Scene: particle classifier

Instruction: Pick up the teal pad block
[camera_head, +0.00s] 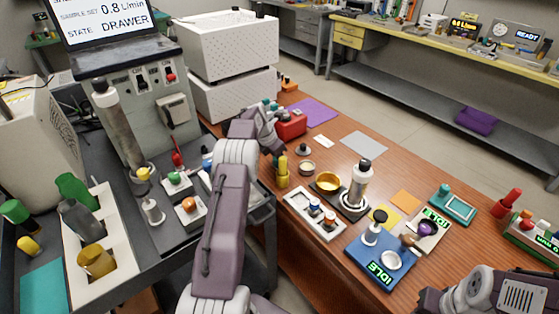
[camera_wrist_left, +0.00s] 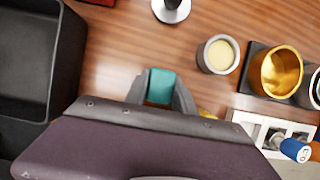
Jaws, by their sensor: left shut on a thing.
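The teal pad block (camera_wrist_left: 162,86) shows in the left wrist view, upright between the fingers of my left gripper (camera_wrist_left: 160,98). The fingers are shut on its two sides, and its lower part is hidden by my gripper. In the head view my left gripper (camera_head: 268,140) is over the left edge of the wooden table, beside the red box (camera_head: 291,124). I cannot make out the block in its jaws there. Part of my right arm shows at the bottom right of the head view; whether its jaws are open or shut is not clear.
A small round jar (camera_wrist_left: 217,54), a gold bowl (camera_wrist_left: 277,72) and a white rack (camera_wrist_left: 270,128) with capped vials stand right of the gripper. A yellow cylinder (camera_head: 282,172) stands close by. A dark bin (camera_wrist_left: 32,60) is at left.

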